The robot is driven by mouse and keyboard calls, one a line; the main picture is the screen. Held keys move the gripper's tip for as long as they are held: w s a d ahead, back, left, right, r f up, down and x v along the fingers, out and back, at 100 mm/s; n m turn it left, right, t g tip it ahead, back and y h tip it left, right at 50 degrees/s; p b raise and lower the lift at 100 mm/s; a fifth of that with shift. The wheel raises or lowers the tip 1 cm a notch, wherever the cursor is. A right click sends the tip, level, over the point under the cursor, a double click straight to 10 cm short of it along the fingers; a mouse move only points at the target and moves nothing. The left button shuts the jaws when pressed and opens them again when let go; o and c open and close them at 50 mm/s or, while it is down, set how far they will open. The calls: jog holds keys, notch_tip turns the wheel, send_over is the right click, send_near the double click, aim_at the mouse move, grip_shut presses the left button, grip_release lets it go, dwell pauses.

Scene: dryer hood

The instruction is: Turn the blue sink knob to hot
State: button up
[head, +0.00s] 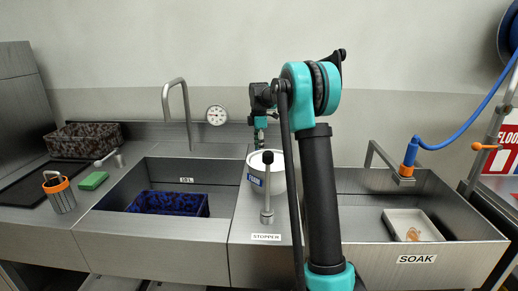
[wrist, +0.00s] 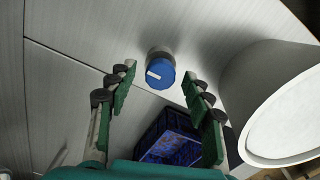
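The blue sink knob (wrist: 159,73) is a round blue dial on a short metal base, fixed to the metal surface. A white mark on its face lies toward the left in the wrist view. I cannot make the knob out in the head view. My gripper (wrist: 159,78) is open and empty, with one green finger on each side of the knob in the picture. The fingertips look short of the knob, not touching it. In the head view my gripper (head: 260,124) hangs near the back wall, above the white canister.
A white canister (head: 277,174) stands close to my gripper; it also fills the right of the wrist view (wrist: 285,115). A metal lever with a black knob (head: 267,190) stands in front. A blue basket (head: 170,203) sits in the left sink, a white tray (head: 410,225) in the right.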

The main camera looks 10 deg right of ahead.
jog(key=shift+r, duration=0.1)
notch_tip(320, 180, up, 12)
dwell(0.5)
